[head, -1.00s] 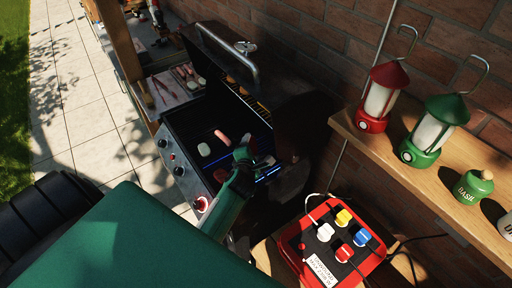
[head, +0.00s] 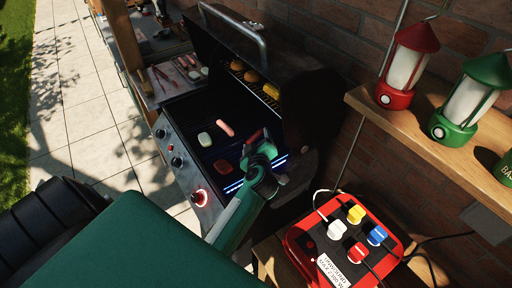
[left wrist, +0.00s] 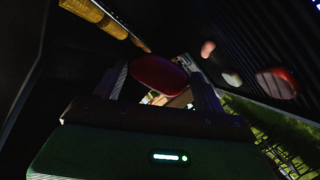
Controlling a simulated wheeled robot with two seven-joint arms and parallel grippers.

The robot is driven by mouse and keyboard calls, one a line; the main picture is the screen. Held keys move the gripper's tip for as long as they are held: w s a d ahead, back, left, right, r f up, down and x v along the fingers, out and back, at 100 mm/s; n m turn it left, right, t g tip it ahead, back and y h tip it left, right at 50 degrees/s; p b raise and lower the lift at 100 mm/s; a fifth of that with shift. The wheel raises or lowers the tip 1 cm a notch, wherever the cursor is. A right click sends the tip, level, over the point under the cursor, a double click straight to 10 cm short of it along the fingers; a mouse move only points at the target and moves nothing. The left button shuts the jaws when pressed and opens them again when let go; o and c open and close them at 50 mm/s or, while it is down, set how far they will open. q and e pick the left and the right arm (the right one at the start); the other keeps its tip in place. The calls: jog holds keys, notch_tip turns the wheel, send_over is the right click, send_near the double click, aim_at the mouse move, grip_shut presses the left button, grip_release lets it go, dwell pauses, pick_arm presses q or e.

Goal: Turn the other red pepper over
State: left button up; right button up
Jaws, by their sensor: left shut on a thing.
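My left gripper (head: 258,139) is over the right part of the grill (head: 173,112). It is shut on a red pepper (left wrist: 158,75), which shows between the two fingers in the left wrist view and only as a small red patch in the head view. The held pepper appears lifted clear of the grate; its exact tilt is hard to tell. Another red pepper (head: 222,167) lies on the grate near the front, left of my gripper; it also shows at the right of the left wrist view (left wrist: 277,83). My right gripper is not in view.
A pink sausage (head: 225,128) and a pale slice (head: 205,139) lie on the grate. Buns (head: 250,76) and corn (head: 271,90) sit on the upper rack under the open lid. A red box with coloured plugs (head: 300,240) stands at front right. A shelf holds lanterns (head: 409,65).

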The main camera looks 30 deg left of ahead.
pick_arm(q)
notch_tip(320, 180, down, 4)
jog(key=m+y+b, duration=0.1)
jog(key=m+b, duration=0.2)
jog(key=m+g+y+b, duration=0.1)
jog(key=m+b, duration=0.3)
jog(key=shift+r, duration=0.2)
jog(key=shift+f+m+y, duration=0.2)
jog(key=shift+m+y, duration=0.1)
jog(key=shift+m, duration=0.3)
jog(key=shift+f, duration=2.2)
jog(key=shift+f, duration=0.45)
jog(key=shift+f+b, duration=0.3)
jog(key=shift+f, duration=0.25)
jog(key=o, duration=1.1)
jog(key=shift+c, duration=0.2)
